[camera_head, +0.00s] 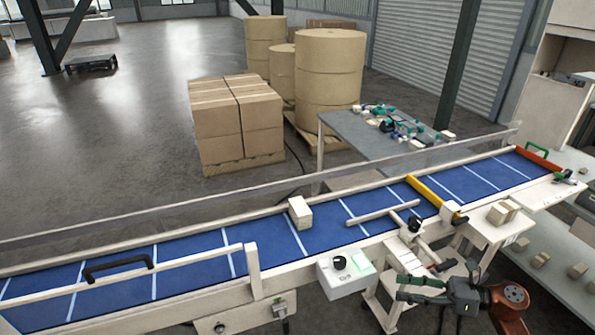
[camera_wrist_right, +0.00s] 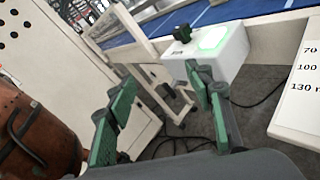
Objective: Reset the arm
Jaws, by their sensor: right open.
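My right gripper (camera_head: 402,288) is at the lower right in the head view, in front of the conveyor's near side and to the right of the white control box (camera_head: 345,275). It is open, with its green fingers apart and nothing between them. In the right wrist view the gripper (camera_wrist_right: 163,88) shows two spread green fingers. Beyond them is the control box (camera_wrist_right: 215,52) with a black knob and a lit green panel, apart from the fingers. My orange and dark right arm (camera_head: 508,297) comes in from the lower right. My left gripper is in neither view.
A blue conveyor (camera_head: 190,262) with white lines crosses the view, carrying a beige block (camera_head: 300,212). A yellow bar (camera_head: 430,194) spans it. A side table (camera_head: 488,230) holds blocks at right. Stacked cartons (camera_head: 236,120) and brown rolls (camera_head: 330,75) stand behind. Floor at upper left is open.

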